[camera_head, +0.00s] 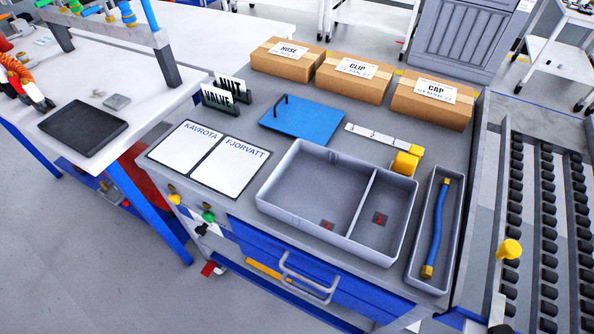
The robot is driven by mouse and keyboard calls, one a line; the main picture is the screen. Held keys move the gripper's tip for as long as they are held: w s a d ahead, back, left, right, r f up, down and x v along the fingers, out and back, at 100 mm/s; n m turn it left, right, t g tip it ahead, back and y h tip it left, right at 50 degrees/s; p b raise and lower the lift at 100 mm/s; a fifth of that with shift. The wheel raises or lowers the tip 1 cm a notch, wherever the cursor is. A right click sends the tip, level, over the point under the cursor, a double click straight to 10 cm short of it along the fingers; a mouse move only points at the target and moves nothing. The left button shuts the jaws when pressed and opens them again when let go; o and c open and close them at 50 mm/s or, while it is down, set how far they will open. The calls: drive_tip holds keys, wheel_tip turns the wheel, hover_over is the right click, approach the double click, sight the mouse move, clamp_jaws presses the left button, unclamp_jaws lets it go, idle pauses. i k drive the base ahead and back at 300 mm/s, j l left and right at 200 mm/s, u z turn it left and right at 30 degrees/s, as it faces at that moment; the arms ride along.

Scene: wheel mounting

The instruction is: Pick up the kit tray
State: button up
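A grey tray (318,190) with a divider sits on the front of the grey workbench. It has a larger left compartment and a narrower right one. Both look empty apart from a small dark label with a red mark on each floor. I take this as the kit tray, though no name shows on it. A long narrow grey tray (416,268) stands close to its right, holding a blue hose (437,230) with yellow ends. My gripper is not in view.
Behind the divided tray are a blue plate (302,119) with a black handle, a yellow-ended tool (404,163) and cardboard boxes (353,78). Two white sheets (230,166) lie left. A roller conveyor (548,220) is right, another table with a black tray (83,128) left.

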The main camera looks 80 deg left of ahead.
sight(363, 209)
drive_tip(key=u, duration=1.55)
